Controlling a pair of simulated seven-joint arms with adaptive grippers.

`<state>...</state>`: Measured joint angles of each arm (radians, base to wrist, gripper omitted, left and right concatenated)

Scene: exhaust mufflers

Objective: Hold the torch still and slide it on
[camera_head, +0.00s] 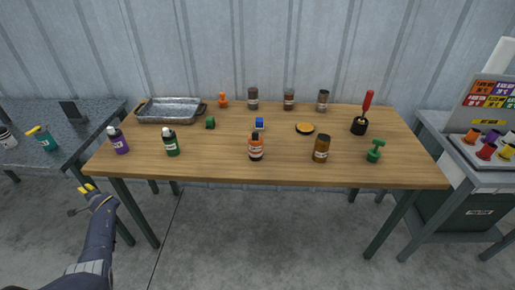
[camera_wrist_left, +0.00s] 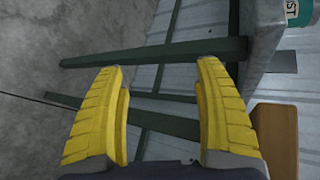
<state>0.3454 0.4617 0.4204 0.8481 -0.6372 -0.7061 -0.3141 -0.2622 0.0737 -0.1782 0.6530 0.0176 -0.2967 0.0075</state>
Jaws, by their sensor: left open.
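No object is clearly recognisable as a torch. A teal bottle with a yellow top (camera_head: 46,139) stands on the grey side table at the left; it could not be told for sure what it is. My left gripper (camera_head: 87,188) is low at the left, in front of and below the wooden table's front left corner. Its yellow fingers (camera_wrist_left: 160,70) are spread apart with nothing between them in the left wrist view. My right gripper is in neither view.
The wooden table (camera_head: 215,168) carries a metal tray (camera_head: 168,104), bottles, jars and small figures. A red-handled tool (camera_head: 367,104) stands in a black base at the right. A grey side table (camera_head: 90,118) is at the left. The floor below is clear.

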